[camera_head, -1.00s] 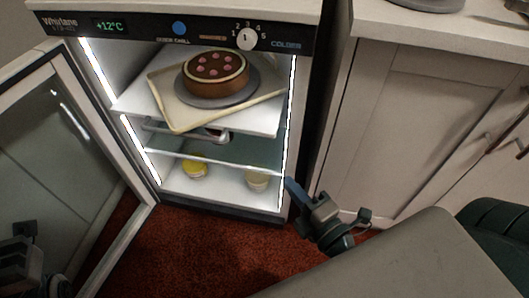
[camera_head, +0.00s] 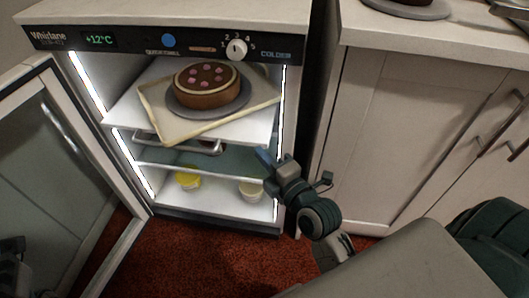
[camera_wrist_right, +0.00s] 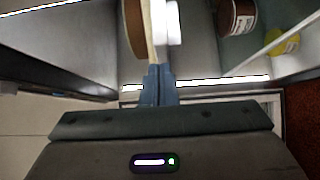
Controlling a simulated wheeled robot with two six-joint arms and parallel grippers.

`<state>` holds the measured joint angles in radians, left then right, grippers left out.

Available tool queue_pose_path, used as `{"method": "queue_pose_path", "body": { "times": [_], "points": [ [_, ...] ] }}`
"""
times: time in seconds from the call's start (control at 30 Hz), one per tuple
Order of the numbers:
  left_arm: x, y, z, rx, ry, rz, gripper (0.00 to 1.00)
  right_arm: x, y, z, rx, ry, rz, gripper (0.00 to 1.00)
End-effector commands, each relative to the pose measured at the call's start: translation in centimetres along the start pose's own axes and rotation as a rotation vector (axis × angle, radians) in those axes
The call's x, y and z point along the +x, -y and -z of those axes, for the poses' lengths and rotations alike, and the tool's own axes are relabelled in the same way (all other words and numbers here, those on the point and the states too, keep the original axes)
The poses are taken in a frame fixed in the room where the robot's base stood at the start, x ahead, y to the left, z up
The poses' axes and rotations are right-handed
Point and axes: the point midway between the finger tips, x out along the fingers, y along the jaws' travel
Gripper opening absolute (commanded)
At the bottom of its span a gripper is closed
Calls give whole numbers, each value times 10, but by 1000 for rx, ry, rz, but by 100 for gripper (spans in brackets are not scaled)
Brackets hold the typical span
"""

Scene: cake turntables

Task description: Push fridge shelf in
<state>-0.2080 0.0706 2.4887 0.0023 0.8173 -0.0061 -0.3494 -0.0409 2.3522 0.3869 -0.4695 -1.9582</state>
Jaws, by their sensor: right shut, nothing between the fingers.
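The open fridge (camera_head: 165,38) has a white upper shelf (camera_head: 256,126) that juts forward past the lit frame at its left. A beige tray (camera_head: 158,120) lies askew on it, one corner over the front edge. A chocolate cake with pink dots (camera_head: 208,82) stands on a dark plate on the tray. My right gripper (camera_head: 265,160) is shut and empty, below the shelf's right front corner. My left gripper (camera_head: 14,262) is partly cut off at lower left.
The glass door (camera_head: 62,185) stands open at left. A yellow jar (camera_head: 188,180) and a pale jar (camera_head: 250,190) stand at the bottom. White cabinets (camera_head: 400,130) flank the right; red carpet (camera_head: 210,255) lies in front.

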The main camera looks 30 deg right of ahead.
Motion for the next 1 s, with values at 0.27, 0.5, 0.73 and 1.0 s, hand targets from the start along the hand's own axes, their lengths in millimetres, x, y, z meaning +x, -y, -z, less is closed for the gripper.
{"method": "queue_pose_path", "body": {
  "times": [0.27, 0.5, 0.73, 1.0],
  "points": [
    [0, 0, 0, 0, 3, -1, 0, 6, 0, -6, 0, 1, -1, 0],
    [0, 0, 0, 0, 4, -1, 0, 6, 0, -6, 0, 1, -1, 0],
    [9, 0, 1, -1, 9, -4, 0, 24, -3, -24, -8, -2, 0, 0],
    [5, 0, -1, -3, 43, -12, 0, 51, -2, -52, -4, 0, -2, 0]
  ]
}}
